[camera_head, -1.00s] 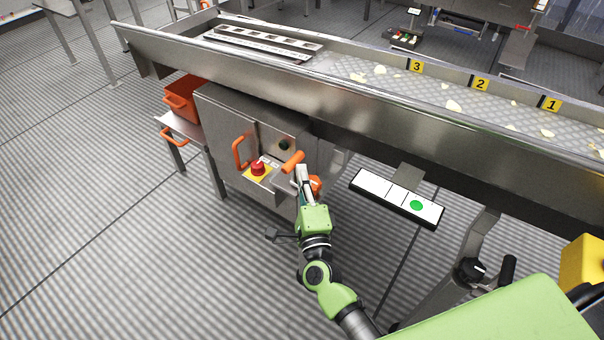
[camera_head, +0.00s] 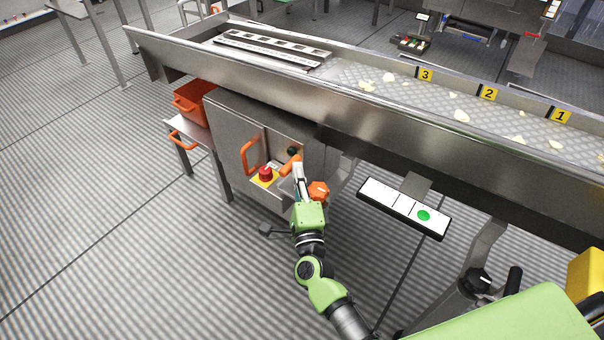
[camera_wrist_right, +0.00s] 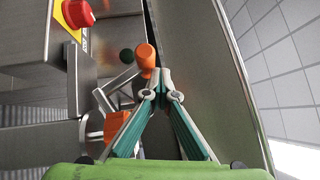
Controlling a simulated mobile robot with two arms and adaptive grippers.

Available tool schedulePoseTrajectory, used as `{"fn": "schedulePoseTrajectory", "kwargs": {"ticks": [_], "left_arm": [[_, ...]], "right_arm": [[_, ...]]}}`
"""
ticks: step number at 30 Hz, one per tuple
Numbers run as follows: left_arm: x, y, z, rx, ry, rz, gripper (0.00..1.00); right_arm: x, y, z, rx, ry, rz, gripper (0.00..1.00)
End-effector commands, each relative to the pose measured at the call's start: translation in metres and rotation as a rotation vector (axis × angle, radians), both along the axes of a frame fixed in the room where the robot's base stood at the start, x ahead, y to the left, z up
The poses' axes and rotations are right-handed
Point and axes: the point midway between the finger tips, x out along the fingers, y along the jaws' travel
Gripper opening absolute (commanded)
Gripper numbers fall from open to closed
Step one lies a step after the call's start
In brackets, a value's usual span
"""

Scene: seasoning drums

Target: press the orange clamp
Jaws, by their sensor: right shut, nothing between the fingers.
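The orange clamp is a steel lever with an orange cylindrical handle (camera_head: 289,166) at the right side of the steel cabinet's front. The handle also shows in the right wrist view (camera_wrist_right: 145,55), just beyond my fingertips and slightly left. My right gripper (camera_head: 298,168) is shut and empty, its tips at the handle and seemingly touching it. In the right wrist view the closed fingertips (camera_wrist_right: 160,82) meet just below the handle's end. Part of the lever is hidden behind the fingers in the head view. My left gripper is out of view.
An orange knob (camera_head: 318,191) sits just right of my gripper. A red button (camera_head: 265,174) on yellow and an orange door handle (camera_head: 251,151) are on the cabinet front. The conveyor trough (camera_head: 400,130) overhangs from above. A white panel (camera_head: 404,207) stands right. Floor in front is open.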

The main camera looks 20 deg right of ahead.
Motion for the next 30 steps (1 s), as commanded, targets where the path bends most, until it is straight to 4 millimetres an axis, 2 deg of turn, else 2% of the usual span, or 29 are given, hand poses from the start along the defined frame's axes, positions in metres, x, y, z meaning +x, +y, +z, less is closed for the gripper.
{"fn": "schedulePoseTrajectory", "kwargs": {"ticks": [29,30], "left_arm": [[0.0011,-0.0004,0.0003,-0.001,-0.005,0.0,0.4],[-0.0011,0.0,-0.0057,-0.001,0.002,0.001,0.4]], "right_arm": [[0.004,0.0041,0.0005,0.001,0.003,0.004,0.0],[0.0043,0.0039,0.0021,0.001,0.003,0.004,0.0]]}}
